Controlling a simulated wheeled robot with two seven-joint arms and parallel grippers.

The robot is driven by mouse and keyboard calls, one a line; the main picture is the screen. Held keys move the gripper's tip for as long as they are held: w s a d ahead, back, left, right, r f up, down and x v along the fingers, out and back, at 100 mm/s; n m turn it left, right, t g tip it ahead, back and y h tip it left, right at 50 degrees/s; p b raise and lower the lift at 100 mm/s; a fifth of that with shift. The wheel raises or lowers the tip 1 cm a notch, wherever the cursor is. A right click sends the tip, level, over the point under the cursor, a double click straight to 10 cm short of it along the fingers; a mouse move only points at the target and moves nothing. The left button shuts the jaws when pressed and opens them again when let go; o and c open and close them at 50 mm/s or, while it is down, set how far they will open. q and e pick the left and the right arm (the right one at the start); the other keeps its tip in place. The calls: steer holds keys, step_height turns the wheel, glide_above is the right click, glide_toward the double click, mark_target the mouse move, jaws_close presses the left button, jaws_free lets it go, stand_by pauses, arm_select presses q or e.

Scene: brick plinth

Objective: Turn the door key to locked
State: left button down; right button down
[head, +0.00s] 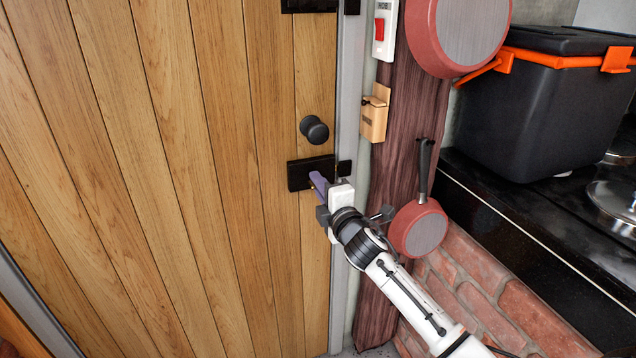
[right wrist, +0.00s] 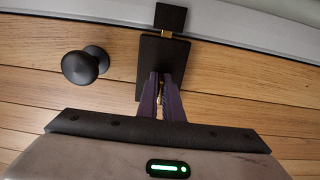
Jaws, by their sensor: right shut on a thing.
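The wooden door (head: 150,150) carries a black lock plate (head: 298,176) below a round black knob (head: 314,129). My right gripper (head: 317,180) reaches to the lock plate with its purple fingers. In the right wrist view the fingers (right wrist: 166,80) are close together over the lock plate (right wrist: 150,62), shut on the door key (right wrist: 160,88). Only a sliver of brass key shows between them; its angle cannot be told. A small brass piece (right wrist: 166,33) shows between the plate and the black keeper (right wrist: 170,17) on the frame. My left gripper is out of view.
The knob also shows in the right wrist view (right wrist: 85,65), left of the fingers. A red pan (head: 418,228) hangs close to the right of my wrist. A wooden holder (head: 375,115) and a red switch (head: 380,30) are on the post. A black cooler (head: 545,105) stands on the counter.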

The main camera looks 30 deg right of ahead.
stand_by(0.5)
steer(key=c, duration=2)
jaws_free()
steer(key=v, duration=1)
steer(key=shift+s, duration=0.15)
steer(key=shift+a, duration=0.1)
